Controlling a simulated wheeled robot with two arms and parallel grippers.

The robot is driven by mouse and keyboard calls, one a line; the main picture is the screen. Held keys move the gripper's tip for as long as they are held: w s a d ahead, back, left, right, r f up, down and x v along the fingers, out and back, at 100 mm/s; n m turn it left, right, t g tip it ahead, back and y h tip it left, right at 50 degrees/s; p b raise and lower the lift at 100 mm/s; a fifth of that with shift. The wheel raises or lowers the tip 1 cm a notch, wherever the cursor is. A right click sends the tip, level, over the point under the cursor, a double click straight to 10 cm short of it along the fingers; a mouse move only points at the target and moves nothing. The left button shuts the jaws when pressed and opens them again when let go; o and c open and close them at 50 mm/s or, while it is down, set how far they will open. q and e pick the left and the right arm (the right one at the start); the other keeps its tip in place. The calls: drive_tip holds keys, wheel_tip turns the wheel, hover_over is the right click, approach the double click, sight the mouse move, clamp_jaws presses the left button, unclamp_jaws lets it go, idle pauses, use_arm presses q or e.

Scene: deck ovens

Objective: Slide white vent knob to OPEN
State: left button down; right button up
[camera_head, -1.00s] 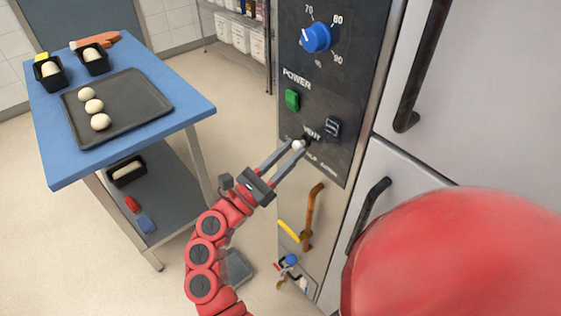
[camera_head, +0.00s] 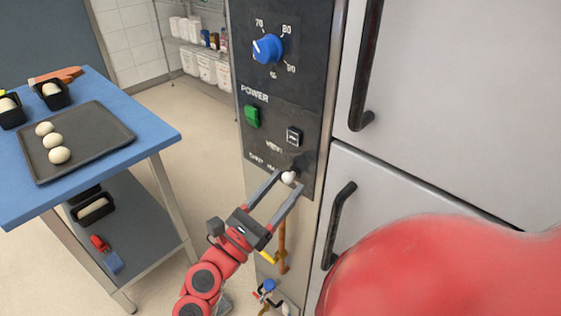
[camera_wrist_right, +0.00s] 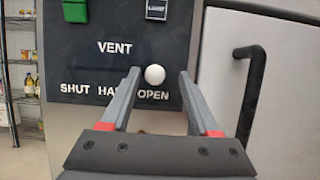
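The white vent knob (camera_head: 288,177) is a small ball at the right end of the VENT row on the black control panel (camera_head: 312,60). In the right wrist view the knob (camera_wrist_right: 155,75) stands just above the word OPEN, right of SHUT and HALF. My right gripper (camera_head: 289,179) is open, its fingers on either side of the knob. In the wrist view a gap shows between the knob and each finger of the gripper (camera_wrist_right: 160,73); the left finger is nearer. My left gripper is not in view.
Above the knob are a green power switch (camera_head: 252,116), a dark rocker switch (camera_head: 294,137) and a blue dial (camera_head: 267,48). A black door handle (camera_head: 338,225) is to the right. A blue table (camera_head: 160,138) with a tray (camera_head: 105,140) stands at left.

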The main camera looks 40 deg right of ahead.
drive_tip(key=shift+w, duration=0.1)
drive_tip(key=shift+a+f, duration=0.15)
drive_tip(key=shift+a, duration=0.15)
drive_tip(key=b+v, duration=0.2)
drive_tip(key=v, duration=1.4)
drive_tip(key=shift+a+f, duration=0.15)
drive_tip(key=shift+a, duration=0.15)
